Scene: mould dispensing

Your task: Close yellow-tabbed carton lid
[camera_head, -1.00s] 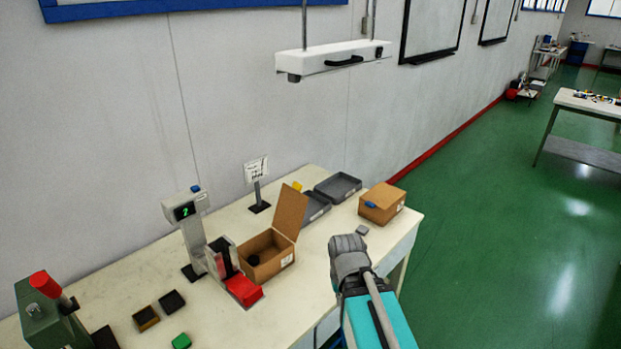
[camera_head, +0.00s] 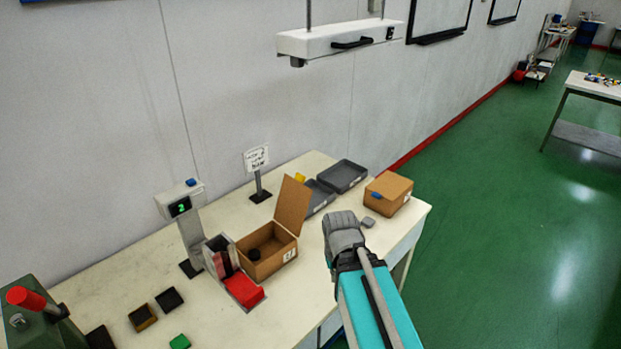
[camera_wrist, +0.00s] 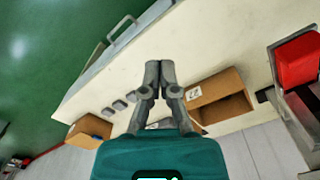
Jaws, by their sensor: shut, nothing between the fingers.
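The open brown carton (camera_head: 268,268) stands on the table with its lid (camera_head: 291,205) raised and leaning back. A yellow tab (camera_head: 300,177) shows at the lid's top edge. The open carton also shows in the wrist view (camera_wrist: 226,110), right of my fingers. My gripper (camera_head: 341,217) is to the right of this carton, apart from it and above the table. In the wrist view my gripper (camera_wrist: 160,66) has its fingertips together and holds nothing. The lid is hard to make out in that view.
A closed carton with a blue tab (camera_head: 388,194) stands behind my gripper, near grey trays (camera_head: 342,177). Left of the open carton are a red-trayed scale (camera_head: 243,290) and its display post (camera_head: 183,208). A sign (camera_head: 256,158) stands behind.

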